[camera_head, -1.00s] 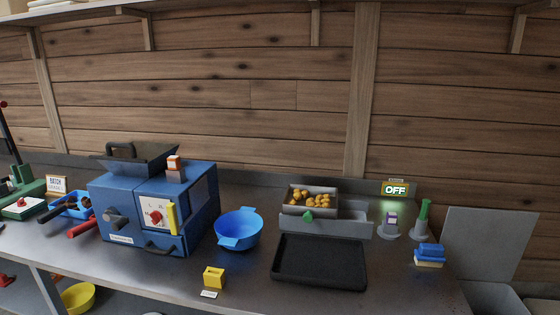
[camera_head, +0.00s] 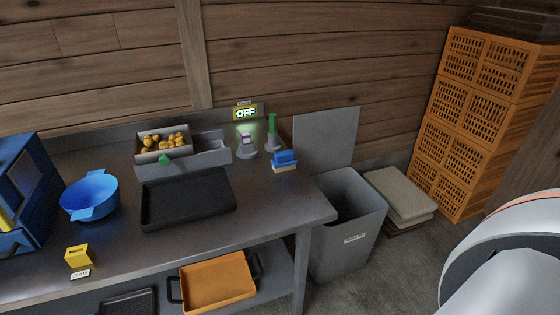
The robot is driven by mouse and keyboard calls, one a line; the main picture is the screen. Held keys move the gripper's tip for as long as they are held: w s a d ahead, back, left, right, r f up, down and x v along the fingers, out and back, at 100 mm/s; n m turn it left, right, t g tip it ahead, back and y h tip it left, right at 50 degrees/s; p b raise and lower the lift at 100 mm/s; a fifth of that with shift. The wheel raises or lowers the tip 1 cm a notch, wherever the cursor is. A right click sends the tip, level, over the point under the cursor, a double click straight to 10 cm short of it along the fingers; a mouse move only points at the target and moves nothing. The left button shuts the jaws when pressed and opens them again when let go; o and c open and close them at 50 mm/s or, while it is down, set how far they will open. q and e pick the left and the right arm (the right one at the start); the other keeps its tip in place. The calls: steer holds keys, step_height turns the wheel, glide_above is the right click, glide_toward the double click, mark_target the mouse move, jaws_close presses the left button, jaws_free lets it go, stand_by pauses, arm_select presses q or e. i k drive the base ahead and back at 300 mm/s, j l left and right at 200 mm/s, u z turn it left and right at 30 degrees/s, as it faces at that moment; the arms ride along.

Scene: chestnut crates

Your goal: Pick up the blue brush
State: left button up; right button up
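A small brush with a blue top (camera_head: 284,157) and pale yellow bristles lies near the right end of the grey metal table (camera_head: 290,208). It stands apart from other things, just in front of a green-handled item (camera_head: 271,130) in a grey holder. Neither of my grippers is in view. A white rounded part of my own arm shows at the lower right, and no fingers are visible on it.
A black tray (camera_head: 188,198) and a blue bowl (camera_head: 90,195) are on the table. A grey bin (camera_head: 357,225) stands at the table's right end. Stacked orange crates (camera_head: 468,125) and folded sacks (camera_head: 400,192) are farther right. An orange tray (camera_head: 216,284) is on the lower shelf.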

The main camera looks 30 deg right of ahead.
mark_target(285, 160)
steer(key=i+l+u, duration=0.15)
steer(key=l, duration=0.8)
steer(key=l+u, duration=0.15)
steer(key=l, duration=0.85)
